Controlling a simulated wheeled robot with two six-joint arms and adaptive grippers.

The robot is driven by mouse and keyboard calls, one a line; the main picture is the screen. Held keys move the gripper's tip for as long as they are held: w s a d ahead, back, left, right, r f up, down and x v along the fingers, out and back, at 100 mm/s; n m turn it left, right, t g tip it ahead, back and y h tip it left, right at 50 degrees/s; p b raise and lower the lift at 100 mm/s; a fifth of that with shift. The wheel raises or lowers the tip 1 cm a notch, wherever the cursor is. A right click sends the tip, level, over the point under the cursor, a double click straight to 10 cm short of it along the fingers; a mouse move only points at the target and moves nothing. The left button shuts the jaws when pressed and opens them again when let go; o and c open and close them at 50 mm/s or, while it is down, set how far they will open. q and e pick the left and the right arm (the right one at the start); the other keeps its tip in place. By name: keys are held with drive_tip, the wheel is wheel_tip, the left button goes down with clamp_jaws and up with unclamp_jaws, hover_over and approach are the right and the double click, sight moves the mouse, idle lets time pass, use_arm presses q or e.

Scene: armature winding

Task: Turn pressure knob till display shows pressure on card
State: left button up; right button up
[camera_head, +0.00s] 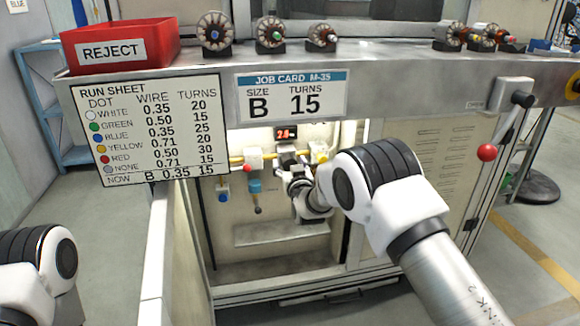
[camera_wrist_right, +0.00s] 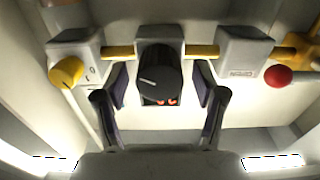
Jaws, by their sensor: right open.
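The black pressure knob (camera_wrist_right: 158,72) with a white pointer line is in the middle of the right wrist view, on a grey block in a yellow pipe. My right gripper (camera_wrist_right: 160,86) is open, one finger on each side of the knob with visible gaps. In the head view my right gripper (camera_head: 300,188) reaches into the lit cabinet and hides the knob. The red-digit display (camera_head: 286,133) seems to read about 2.8; in the wrist view the knob covers most of it. The job card (camera_head: 290,94) reads size B, turns 15. My left gripper is out of view.
A yellow knob (camera_wrist_right: 66,72) sits left of the black one, and a red ball handle (camera_wrist_right: 278,76) right. A blue fitting (camera_head: 254,186) hangs in the cabinet. The run sheet (camera_head: 150,130), reject bin (camera_head: 120,45) and red-knobbed lever (camera_head: 487,152) are outside it.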

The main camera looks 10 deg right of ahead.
drive_tip(key=c, duration=1.1)
drive_tip(key=shift+c, duration=0.2)
drive_tip(key=shift+m, duration=0.3)
drive_tip(key=m+p, duration=0.2)
drive_tip(key=m, duration=0.1)
drive_tip(key=shift+r+m, duration=0.1)
drive_tip(key=shift+m, duration=0.2)
drive_tip(key=m+p, duration=0.2)
drive_tip(key=m, duration=0.3)
drive_tip(key=m+p, duration=0.1)
drive_tip(key=m, duration=0.4)
drive_tip(key=shift+m, duration=0.4)
drive_tip(key=m, duration=0.2)
drive_tip(key=m+p, duration=0.1)
drive_tip(key=m, duration=0.1)
drive_tip(key=shift+f+m, duration=0.2)
drive_tip(key=shift+m, duration=0.2)
